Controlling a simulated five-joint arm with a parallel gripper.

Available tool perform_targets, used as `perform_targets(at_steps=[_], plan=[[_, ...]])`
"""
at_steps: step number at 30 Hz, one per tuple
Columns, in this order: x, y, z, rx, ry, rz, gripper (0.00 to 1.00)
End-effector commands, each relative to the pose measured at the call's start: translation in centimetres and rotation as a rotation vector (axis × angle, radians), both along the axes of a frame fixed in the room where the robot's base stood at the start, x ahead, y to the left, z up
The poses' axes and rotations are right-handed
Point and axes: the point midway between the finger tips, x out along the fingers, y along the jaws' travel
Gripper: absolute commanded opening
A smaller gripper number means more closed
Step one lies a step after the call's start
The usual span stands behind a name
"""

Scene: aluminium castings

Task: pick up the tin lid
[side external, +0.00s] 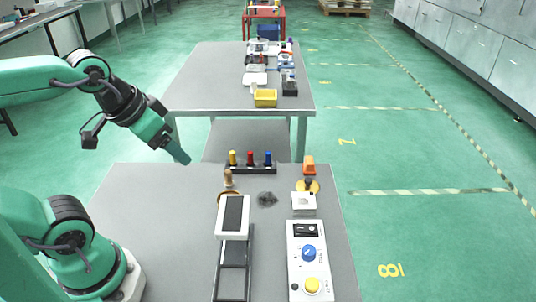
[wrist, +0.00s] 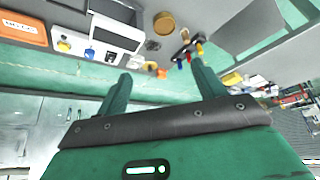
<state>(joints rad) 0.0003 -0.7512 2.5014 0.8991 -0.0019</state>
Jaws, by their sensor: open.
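A round golden-brown disc (wrist: 164,22), which looks like the tin lid, lies flat on the grey table near the top middle of the wrist view. In the side view its edge (side external: 221,195) shows beside a small wooden peg, partly hidden by a white and black device. My gripper (side external: 180,157) is up in the air over the left far part of the near table, to the left of the disc and apart from it. In the wrist view my gripper (wrist: 160,70) has two green fingers spread wide with nothing between them.
A rack of yellow, red and blue pegs (side external: 250,160) stands behind the disc. A dark crumpled piece (side external: 267,198) lies to its right. A white control panel (side external: 309,265) and an orange-topped item (side external: 309,165) stand farther right. The table's left part is clear.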

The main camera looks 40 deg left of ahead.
Motion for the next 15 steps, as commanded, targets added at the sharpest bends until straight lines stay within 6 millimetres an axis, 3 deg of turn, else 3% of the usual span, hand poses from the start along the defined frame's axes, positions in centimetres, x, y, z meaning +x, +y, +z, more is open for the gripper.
perform_targets(at_steps=[1, 3, 15], plan=[[0.01, 0.00, 0.00, 0.000, 0.000, 0.000, 0.61], [0.01, 0.00, 0.02, 0.000, 0.000, -0.001, 0.48], [0.28, -0.02, 0.18, 0.000, 0.004, -0.001, 0.47]])
